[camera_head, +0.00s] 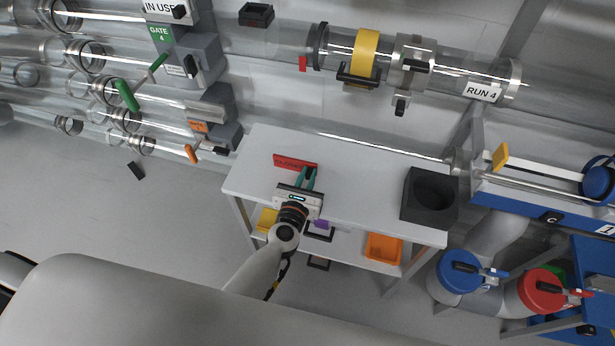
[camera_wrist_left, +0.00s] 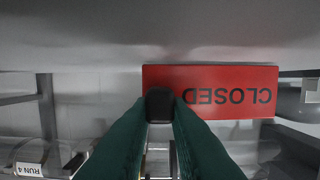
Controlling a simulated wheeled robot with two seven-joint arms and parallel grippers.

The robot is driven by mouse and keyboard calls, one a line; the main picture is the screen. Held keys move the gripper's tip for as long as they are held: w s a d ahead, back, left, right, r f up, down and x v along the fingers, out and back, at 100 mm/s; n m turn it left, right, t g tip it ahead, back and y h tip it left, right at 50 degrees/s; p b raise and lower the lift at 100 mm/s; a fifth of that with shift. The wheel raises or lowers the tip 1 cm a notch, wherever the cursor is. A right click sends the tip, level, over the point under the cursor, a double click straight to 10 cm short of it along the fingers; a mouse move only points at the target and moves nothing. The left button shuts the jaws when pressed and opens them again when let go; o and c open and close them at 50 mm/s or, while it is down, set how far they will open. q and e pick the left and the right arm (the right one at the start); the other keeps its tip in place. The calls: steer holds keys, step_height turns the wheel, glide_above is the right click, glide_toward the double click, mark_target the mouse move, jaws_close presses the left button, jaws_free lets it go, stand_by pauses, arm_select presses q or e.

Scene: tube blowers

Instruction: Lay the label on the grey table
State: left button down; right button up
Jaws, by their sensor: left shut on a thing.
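The label is a red plate marked CLOSED (camera_head: 295,162); it lies over the left part of the grey table (camera_head: 365,175) in the head view. In the left wrist view the label (camera_wrist_left: 225,90) spans the middle right, its lettering upside down. My left gripper (camera_head: 308,175) is over the table at the label's right end. Its green fingers (camera_wrist_left: 160,108) are shut on a small black grip at one end of the label. I cannot tell whether the label touches the tabletop. My right gripper is not in view.
A dark grey box with a round hole (camera_head: 432,192) stands at the table's right end. An orange bin (camera_head: 383,247) is on the shelf below. Clear tubes run behind the table, with a RUN 4 sign (camera_head: 482,91). The tabletop between gripper and box is clear.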

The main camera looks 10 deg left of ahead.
arm_select(q)
steer(key=shift+f, duration=0.2)
steer(key=c, duration=1.4)
jaws_free()
steer(key=shift+o, duration=0.2)
steer(key=shift+r, duration=0.1)
steer(key=shift+r, duration=0.15)
steer(key=shift+s, duration=0.4)
steer(key=s+r, duration=0.1)
steer(key=s, duration=1)
steer(key=shift+a+r+b, duration=0.2)
steer(key=shift+r+b, duration=0.15)
steer(key=shift+r, duration=0.05)
